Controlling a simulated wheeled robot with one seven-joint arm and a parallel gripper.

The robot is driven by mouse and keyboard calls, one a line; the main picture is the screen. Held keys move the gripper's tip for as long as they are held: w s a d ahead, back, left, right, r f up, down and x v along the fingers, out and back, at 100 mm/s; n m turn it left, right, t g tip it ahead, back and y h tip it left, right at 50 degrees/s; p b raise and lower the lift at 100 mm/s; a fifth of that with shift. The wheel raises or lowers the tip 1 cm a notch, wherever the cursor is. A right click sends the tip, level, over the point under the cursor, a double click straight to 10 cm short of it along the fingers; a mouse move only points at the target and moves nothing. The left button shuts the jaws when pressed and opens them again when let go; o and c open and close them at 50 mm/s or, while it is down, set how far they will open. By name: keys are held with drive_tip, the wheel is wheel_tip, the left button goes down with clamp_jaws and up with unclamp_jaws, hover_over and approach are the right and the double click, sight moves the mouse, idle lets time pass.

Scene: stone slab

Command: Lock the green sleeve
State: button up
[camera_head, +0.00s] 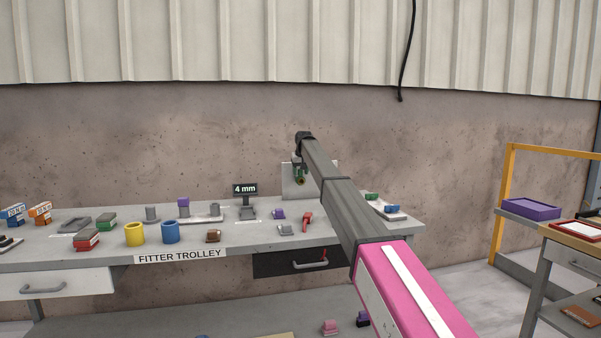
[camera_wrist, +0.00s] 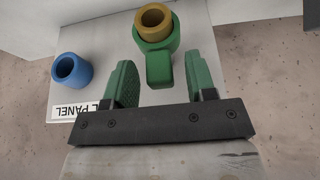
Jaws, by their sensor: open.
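The green sleeve (camera_wrist: 156,38) is in the upper middle of the wrist view. It sits around a brass-coloured tube (camera_wrist: 153,17), and its green tab (camera_wrist: 160,70) points down toward my gripper. My gripper (camera_wrist: 161,66) is open, with one green finger on each side of the tab. A gap shows on both sides, so neither finger appears to touch it. In the head view the green sleeve (camera_head: 298,172) is small, in front of the upright panel (camera_head: 325,182), and my gripper (camera_head: 300,163) partly hides it. Whether the sleeve is locked cannot be told.
A blue ring (camera_wrist: 72,70) stands on the pale panel (camera_wrist: 215,60), beside a partly hidden label. The trolley top (camera_head: 345,232) carries a yellow cup (camera_head: 135,234), a blue cup (camera_head: 170,232), a "4 mm" sign (camera_head: 245,189) and several small parts. A side table stands right.

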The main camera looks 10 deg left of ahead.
drive_tip(key=shift+r, duration=0.1)
drive_tip(key=v, duration=1)
drive_tip(key=shift+s+r, duration=0.2)
